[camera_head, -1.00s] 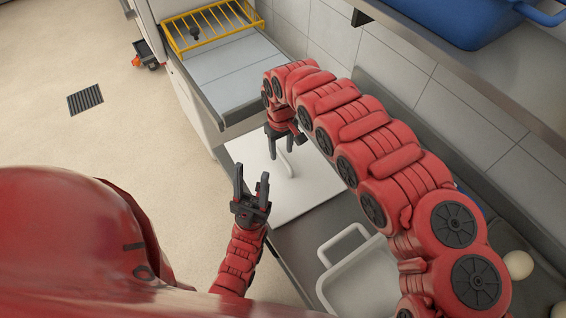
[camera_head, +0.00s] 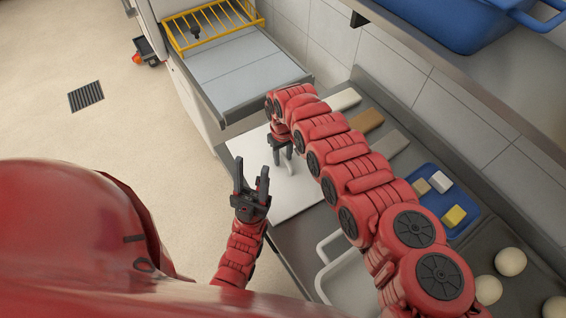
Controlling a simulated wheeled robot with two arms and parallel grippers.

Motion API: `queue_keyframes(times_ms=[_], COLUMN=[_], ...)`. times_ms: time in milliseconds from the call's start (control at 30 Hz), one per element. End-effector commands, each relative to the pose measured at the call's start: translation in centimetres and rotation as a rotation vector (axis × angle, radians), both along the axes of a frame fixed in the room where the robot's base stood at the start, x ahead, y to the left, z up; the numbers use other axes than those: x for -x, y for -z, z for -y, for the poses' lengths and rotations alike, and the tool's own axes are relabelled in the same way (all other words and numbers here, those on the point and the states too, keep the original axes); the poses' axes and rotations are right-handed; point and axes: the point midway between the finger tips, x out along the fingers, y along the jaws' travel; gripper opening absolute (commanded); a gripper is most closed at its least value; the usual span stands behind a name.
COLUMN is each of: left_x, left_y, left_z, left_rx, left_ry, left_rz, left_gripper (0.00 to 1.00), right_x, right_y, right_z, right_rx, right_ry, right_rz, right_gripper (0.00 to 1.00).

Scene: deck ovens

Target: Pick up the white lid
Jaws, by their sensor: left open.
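The white lid (camera_head: 306,196) lies flat on the steel counter, a broad pale slab with a raised handle (camera_head: 291,166). My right gripper (camera_head: 283,158) points down over the lid, its dark fingers right at the handle. The fingers hide part of the handle, and whether they are closed on it is not clear. My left gripper (camera_head: 252,178) is open and empty, with its fingers pointing up, in front of the lid's left edge.
A white open container (camera_head: 330,262) stands nearer, partly behind my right arm. A blue tray (camera_head: 462,217) with small blocks, several flat bars (camera_head: 366,121) and pale balls (camera_head: 510,262) lie to the right. A yellow rack (camera_head: 212,24) is at the back; a blue bin (camera_head: 440,25) sits on the shelf.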

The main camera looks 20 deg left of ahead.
Motion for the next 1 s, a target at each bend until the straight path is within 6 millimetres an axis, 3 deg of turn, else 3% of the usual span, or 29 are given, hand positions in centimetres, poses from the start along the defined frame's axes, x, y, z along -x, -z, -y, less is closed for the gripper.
queue_keyframes(times_ms=[33, 200, 1000], left_x=[0.00, 0.00, 0.00], left_y=[0.00, 0.00, 0.01], left_z=[0.00, 0.00, 0.00], left_rx=[0.000, 0.000, 0.000], left_ry=[0.000, 0.000, 0.000], left_rz=[0.000, 0.000, 0.000], left_gripper=[0.49, 0.49, 0.49], right_x=[0.00, 0.01, 0.02], right_y=[0.00, 0.00, 0.01], right_z=[0.00, 0.01, 0.01], right_rx=[0.000, 0.000, -0.001], right_ry=[0.000, 0.000, 0.001], right_rz=[0.000, 0.000, -0.001], right_gripper=[0.29, 0.00, 0.00])
